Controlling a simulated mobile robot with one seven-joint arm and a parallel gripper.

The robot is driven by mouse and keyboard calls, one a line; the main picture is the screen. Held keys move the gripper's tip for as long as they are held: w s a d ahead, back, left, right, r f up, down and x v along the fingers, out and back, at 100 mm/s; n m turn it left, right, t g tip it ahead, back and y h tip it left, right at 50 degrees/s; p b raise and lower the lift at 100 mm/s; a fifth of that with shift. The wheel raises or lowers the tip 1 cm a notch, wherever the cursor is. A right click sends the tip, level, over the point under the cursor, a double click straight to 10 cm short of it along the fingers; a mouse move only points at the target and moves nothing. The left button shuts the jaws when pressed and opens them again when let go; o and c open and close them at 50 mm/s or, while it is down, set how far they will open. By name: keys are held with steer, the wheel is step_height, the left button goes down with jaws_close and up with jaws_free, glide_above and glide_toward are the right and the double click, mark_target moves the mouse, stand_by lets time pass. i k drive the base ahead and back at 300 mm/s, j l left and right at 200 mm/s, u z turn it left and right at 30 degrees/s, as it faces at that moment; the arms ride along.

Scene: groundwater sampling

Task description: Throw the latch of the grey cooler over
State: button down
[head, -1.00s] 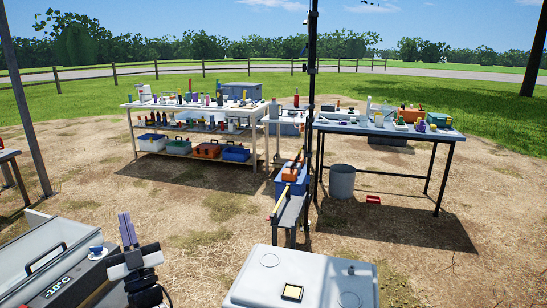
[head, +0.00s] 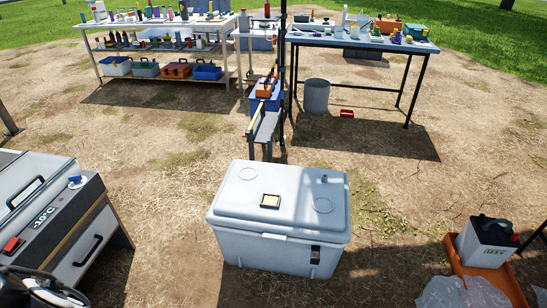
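The grey cooler (head: 265,247) stands on the bare ground in the middle of the head view, with its pale lid (head: 290,190) down. A small dark latch (head: 315,254) shows on its front face, right of the middle. The latch is too small to tell whether it is thrown over.
An orange tray (head: 475,270) with a white-and-black battery (head: 487,240) lies at the right, beside a clear plastic bag (head: 462,293). A narrow bench (head: 265,128) stands behind the cooler. Bare ground surrounds the cooler.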

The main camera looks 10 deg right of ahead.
mark_target(316, 259)
steer(key=i+j+z, duration=0.2)
steer(key=j, duration=0.15)
steer(key=i+j+z, duration=0.2)
steer(key=j, duration=0.15)
steer(key=j+z, duration=0.2)
steer(key=j, duration=0.15)
steer(key=k+u, duration=0.2)
steer(key=i+z, duration=0.2)
